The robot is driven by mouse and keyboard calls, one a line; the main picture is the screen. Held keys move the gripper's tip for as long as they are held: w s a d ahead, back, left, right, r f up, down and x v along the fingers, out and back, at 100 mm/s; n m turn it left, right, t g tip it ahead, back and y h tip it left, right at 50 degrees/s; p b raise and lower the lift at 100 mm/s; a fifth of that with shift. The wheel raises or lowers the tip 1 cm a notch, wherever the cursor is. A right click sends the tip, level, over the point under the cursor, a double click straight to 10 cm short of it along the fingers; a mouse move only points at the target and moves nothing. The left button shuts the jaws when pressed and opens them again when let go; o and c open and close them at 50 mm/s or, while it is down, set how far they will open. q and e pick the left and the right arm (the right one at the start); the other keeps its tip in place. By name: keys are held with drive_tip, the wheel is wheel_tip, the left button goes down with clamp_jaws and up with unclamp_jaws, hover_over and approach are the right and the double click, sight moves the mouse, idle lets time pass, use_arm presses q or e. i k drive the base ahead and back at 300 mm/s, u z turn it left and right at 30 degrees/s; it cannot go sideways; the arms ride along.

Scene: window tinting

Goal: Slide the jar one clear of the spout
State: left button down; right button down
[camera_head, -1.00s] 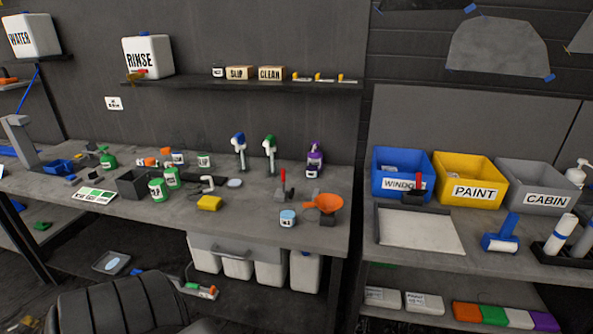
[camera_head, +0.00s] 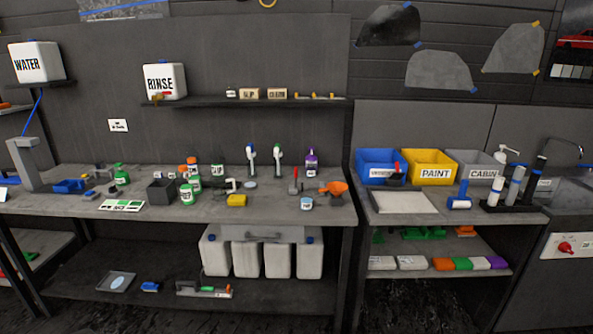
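Several small jars stand on the long workbench (camera_head: 275,210), and I cannot tell which is jar one. Two white jars with green labels, a front one (camera_head: 187,194) and one just behind it (camera_head: 195,183), stand right of a dark open box (camera_head: 161,191). A small white jar with a blue label (camera_head: 306,203) stands near the front edge, left of the orange funnel (camera_head: 337,188). A tap-like spout (camera_head: 157,97) is on the RINSE container (camera_head: 165,79) on the wall shelf; no jar shows under it. Neither gripper is in view.
Spray bottles (camera_head: 250,158) stand along the back. Blue, yellow and grey bins (camera_head: 428,176) and a pale tray (camera_head: 400,211) occupy the right bench. Large white containers (camera_head: 247,258) are under the long bench.

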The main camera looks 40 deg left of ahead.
sight(310, 168)
drive_tip(key=u, duration=1.8)
drive_tip(key=i, duration=0.45)
